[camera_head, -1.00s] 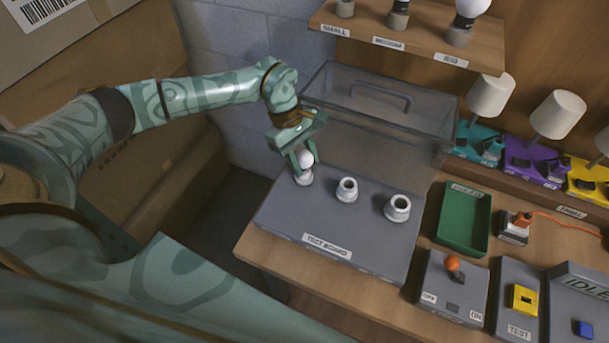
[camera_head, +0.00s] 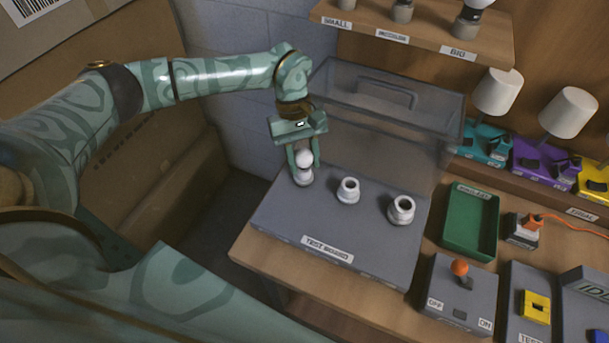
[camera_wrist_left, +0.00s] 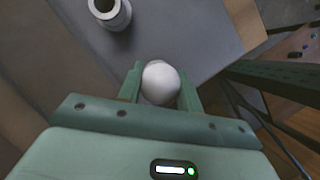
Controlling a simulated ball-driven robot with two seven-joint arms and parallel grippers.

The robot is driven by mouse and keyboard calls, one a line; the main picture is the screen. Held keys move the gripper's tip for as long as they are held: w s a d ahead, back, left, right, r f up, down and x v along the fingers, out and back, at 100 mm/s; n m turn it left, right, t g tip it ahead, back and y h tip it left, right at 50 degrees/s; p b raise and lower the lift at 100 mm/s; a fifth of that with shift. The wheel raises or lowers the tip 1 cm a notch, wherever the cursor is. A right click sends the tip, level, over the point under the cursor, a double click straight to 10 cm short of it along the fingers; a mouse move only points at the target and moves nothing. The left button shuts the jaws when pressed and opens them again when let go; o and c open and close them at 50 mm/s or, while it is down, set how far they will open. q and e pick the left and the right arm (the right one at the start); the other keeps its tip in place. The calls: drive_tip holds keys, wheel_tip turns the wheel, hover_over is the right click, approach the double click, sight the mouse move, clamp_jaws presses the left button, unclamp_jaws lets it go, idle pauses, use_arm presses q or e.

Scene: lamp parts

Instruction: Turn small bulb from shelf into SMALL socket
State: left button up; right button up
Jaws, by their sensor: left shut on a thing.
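My left gripper (camera_head: 304,160) points down over the leftmost socket of the grey test board (camera_head: 285,215) and is shut on a small white bulb (camera_head: 304,157). The bulb also shows between the two fingers in the left wrist view (camera_wrist_left: 160,82). The small socket (camera_head: 303,178) is directly under the bulb; the bulb's base is hidden, so I cannot tell how deep it sits. The middle socket (camera_head: 347,190) and the right, larger socket (camera_head: 401,210) are empty. My right gripper is not in view.
A clear lidded case (camera_head: 390,110) stands behind the board. A green tray (camera_head: 470,222) and a switch box with an orange-tipped lever (camera_head: 460,268) are on the right. A shelf (camera_head: 420,32) with labelled holders and several lamps are at the back.

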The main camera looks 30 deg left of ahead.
use_arm(q)
drive_tip(key=shift+f+m+g+y+b, duration=0.1)
drive_tip(key=shift+m+g+y+b, duration=0.2)
drive_tip(key=shift+m, duration=0.7)
drive_tip(key=m+y+b, duration=0.1)
drive_tip(key=m, duration=0.1)
drive_tip(key=shift+f+m+g, duration=0.1)
drive_tip(key=shift+m+g, duration=0.3)
drive_tip(key=shift+m+y+b, duration=0.3)
drive_tip(key=shift+m, duration=0.5)
drive_tip(key=shift+s+m+y, duration=0.15)
drive_tip(key=shift+m+y, duration=0.35)
drive_tip(key=shift+m, duration=0.7)
drive_tip(key=o, duration=0.7)
drive_tip(key=shift+r, duration=0.2)
